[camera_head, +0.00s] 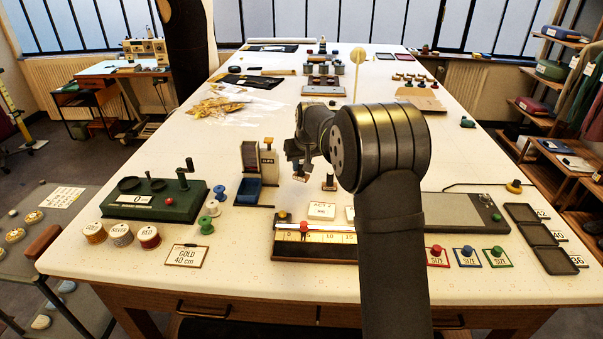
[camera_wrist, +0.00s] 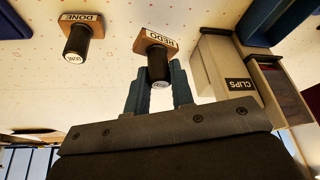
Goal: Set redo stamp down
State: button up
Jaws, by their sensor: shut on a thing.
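My gripper (camera_head: 299,164) is over the middle of the table, right of the clips dispenser. In the wrist view, which is upside down, my gripper (camera_wrist: 159,92) is shut on the black handle of the redo stamp (camera_wrist: 157,47). The stamp's wooden base, marked REDO, points away from the gripper toward the table. The redo stamp (camera_head: 301,178) shows small in the head view. I cannot tell whether its base touches the table. The done stamp (camera_head: 329,183) stands upright just to the right; it also shows in the wrist view (camera_wrist: 78,36).
The clips dispenser (camera_head: 257,160) with its blue bin (camera_head: 247,190) stands close on the left. A ruler board (camera_head: 300,242) and cards lie in front. A green machine (camera_head: 157,200) and spools are further left. White tabletop lies bare behind the stamps.

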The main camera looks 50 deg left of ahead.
aim_at(301, 175)
jog(key=shift+f, duration=1.7)
jog(key=shift+f, duration=0.15)
jog(key=o, duration=0.8)
jog(key=shift+r, duration=0.2)
jog(key=v, duration=1.2)
jog(key=shift+f, duration=0.2)
